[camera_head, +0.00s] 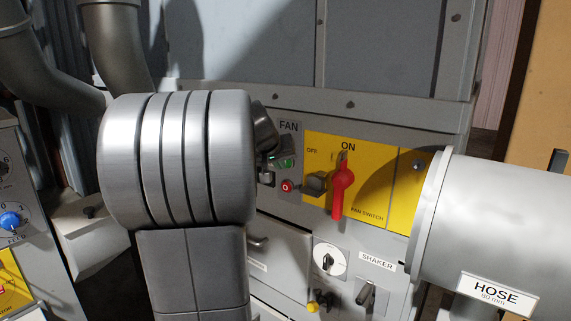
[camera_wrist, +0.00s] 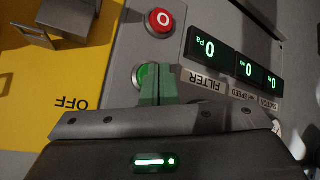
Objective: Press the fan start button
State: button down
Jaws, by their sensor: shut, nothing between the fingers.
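The green start button (camera_wrist: 141,76) shows in the wrist view, partly hidden behind the fingertips. My gripper (camera_wrist: 156,86) is shut and empty, its green fingers together directly in front of that button. I cannot tell whether the fingertips touch it or stand just short of it. The red stop button marked O (camera_wrist: 160,22) sits beside the green one, clear of the fingers. In the head view the red button (camera_head: 287,186) shows below the FAN label (camera_head: 289,127), and my arm hides part of that panel.
The red fan switch handle (camera_head: 341,190) points up to ON on a yellow plate (camera_head: 375,160). A thick grey hose port (camera_head: 495,225) juts out at the right. Green displays reading 0 (camera_wrist: 210,47) lie beside the buttons. A shaker switch (camera_head: 366,296) is lower down.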

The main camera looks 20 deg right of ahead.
jog(key=shift+w+d, duration=0.15)
jog(key=shift+d, duration=0.05)
dwell(0.3)
jog(key=shift+a, duration=0.1)
jog(key=shift+s+a+b, duration=0.45)
jog(key=shift+s+a, duration=0.1)
dwell(0.3)
jog(key=s+a+b, duration=0.1)
jog(key=a, duration=0.1)
jog(key=s+a+b, duration=0.1)
jog(key=s+a, duration=0.1)
dwell(0.4)
dwell(0.5)
